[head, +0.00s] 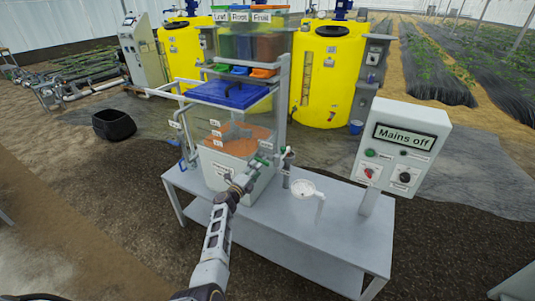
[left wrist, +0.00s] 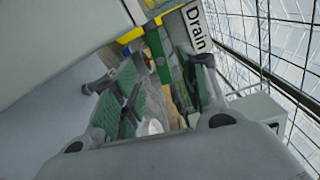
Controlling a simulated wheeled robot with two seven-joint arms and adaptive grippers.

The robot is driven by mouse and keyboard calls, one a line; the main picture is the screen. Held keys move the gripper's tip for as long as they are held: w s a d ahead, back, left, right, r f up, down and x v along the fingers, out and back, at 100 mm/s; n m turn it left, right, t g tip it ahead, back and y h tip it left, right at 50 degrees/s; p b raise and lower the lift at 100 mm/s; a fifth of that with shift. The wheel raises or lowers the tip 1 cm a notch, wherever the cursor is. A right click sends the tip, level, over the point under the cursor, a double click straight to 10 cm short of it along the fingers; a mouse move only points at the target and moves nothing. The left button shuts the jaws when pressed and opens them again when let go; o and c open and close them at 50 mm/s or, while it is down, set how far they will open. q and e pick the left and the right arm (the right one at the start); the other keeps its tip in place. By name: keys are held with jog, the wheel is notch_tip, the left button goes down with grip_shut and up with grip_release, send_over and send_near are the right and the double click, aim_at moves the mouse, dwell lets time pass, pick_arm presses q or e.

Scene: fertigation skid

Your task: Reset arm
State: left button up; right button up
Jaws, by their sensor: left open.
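My left arm reaches up from the bottom of the head view. Its gripper (head: 262,158) is at the front right corner of the clear tank (head: 205,134), which holds orange-brown contents. In the left wrist view the gripper (left wrist: 165,95) shows two spread fingers with green pads, and nothing is clearly held between them. A sign reading "Drain" (left wrist: 196,27) is just beyond the fingertips. Green and yellow parts lie behind the fingers, partly hidden; I cannot tell whether the fingers touch them. My right gripper is not in view.
The tank stands on a grey table (head: 285,240). Labelled bins (head: 240,45) rise above the tank. Yellow tanks (head: 328,75) and a black tub (head: 114,124) are behind.

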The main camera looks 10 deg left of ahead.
pick_arm(q)
jog(key=s+d+f+m+g, duration=0.2)
jog(key=s+f+m+g, duration=0.1)
jog(key=s+f+m, duration=0.75)
jog(key=s+d+f+m+g+y, duration=0.1)
jog(key=s+f+m+g, duration=0.45)
jog(key=f, duration=0.85)
jog(key=s+d+f+m+g, duration=0.2)
jog(key=s+f+m, duration=0.6)
jog(key=s+f, duration=0.4)
jog(key=s+a+f+m+g+y, duration=0.1)
jog(key=s+f+m, duration=0.5)
jog(key=s, duration=0.8)
jog(key=s+a+f+m+g+y, duration=0.1)
jog(key=s+f+m, duration=0.5)
jog(key=s+m, duration=0.6)
jog(key=s+a+f+m+g+y, duration=0.1)
jog(key=s+a+f+m+g, duration=0.2)
jog(key=s, duration=1.4)
notch_tip(320, 180, down, 3)
jog(key=m+g, duration=0.1)
jog(key=m, duration=0.6)
jog(key=shift+s+a, duration=0.35)
jog(key=shift+s, duration=0.05)
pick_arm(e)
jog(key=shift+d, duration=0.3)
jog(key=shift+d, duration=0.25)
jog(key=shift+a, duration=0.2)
